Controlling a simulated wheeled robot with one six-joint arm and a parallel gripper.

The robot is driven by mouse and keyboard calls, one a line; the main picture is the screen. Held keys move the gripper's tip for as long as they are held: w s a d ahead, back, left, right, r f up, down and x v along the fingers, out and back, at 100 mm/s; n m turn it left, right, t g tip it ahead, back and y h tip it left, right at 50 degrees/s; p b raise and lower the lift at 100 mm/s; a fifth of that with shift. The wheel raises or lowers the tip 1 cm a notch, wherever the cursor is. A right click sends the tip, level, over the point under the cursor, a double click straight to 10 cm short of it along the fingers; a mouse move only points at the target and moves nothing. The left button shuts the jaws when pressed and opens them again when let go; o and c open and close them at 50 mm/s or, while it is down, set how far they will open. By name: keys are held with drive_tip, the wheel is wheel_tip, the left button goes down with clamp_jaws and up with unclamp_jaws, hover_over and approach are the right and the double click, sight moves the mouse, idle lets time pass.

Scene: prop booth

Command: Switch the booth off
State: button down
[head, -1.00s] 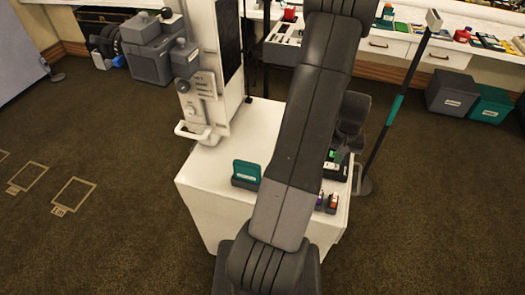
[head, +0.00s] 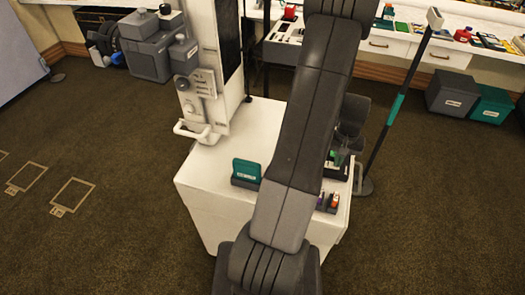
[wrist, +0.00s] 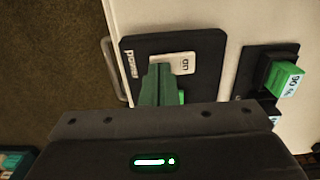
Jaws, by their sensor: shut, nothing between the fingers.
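In the wrist view a dark panel (wrist: 208,92) carries a label reading "Power" and a pale plate (wrist: 180,64) that reads "on", turned sideways. My gripper (wrist: 160,72) is shut and empty; its green fingers are over this panel, their tips beside the pale plate. A brighter green patch (wrist: 182,97) shows just right of the fingers; I cannot tell whether they touch it. The fingers and gripper body hide part of the panel. In the head view my arm hides most of this area.
A second dark block with a green labelled piece (wrist: 283,79) lies right of the panel. On the white stand (head: 215,165) in the head view are a teal card holder (head: 246,172) and a grey-white machine (head: 207,85). A thin pole (head: 398,105) stands to the right.

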drive_tip(key=shift+f, duration=0.2)
drive_tip(key=shift+r+p, duration=2.1)
drive_tip(key=shift+r, duration=1.5)
drive_tip(key=shift+f, duration=0.15)
drive_tip(key=shift+f+b, duration=2.25)
drive_tip(key=shift+f, duration=1.25)
drive_tip(key=shift+r, duration=0.1)
drive_tip(key=shift+r, duration=0.15)
